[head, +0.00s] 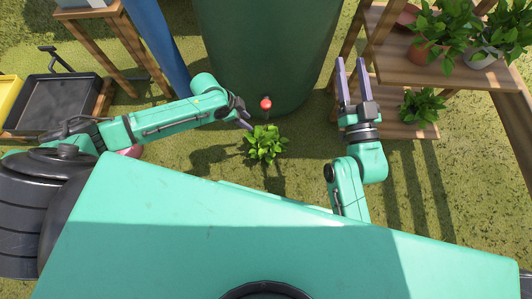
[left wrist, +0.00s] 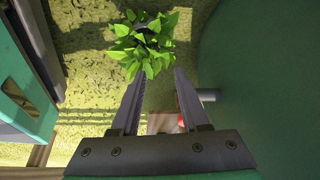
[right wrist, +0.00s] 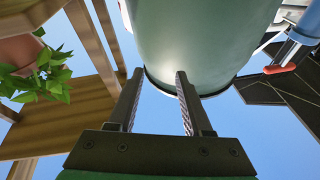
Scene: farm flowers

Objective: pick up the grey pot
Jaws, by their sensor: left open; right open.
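A leafy green plant (head: 265,143) stands low by the foot of the large green barrel. My left gripper (head: 246,120) is open and empty just left of these leaves. In the left wrist view the plant (left wrist: 145,45) lies beyond and between the open fingertips, apart from them. A light grey pot (head: 483,59) with a plant stands on the upper shelf at the right. My right gripper (head: 351,70) is open and empty between the barrel and the shelf.
The green barrel (head: 265,50) with a red tap (head: 266,103) stands behind the low plant. A wooden shelf (head: 400,72) at the right also holds a terracotta pot (head: 428,53). A black tray (head: 60,103) is at the left. Grass around the low plant is clear.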

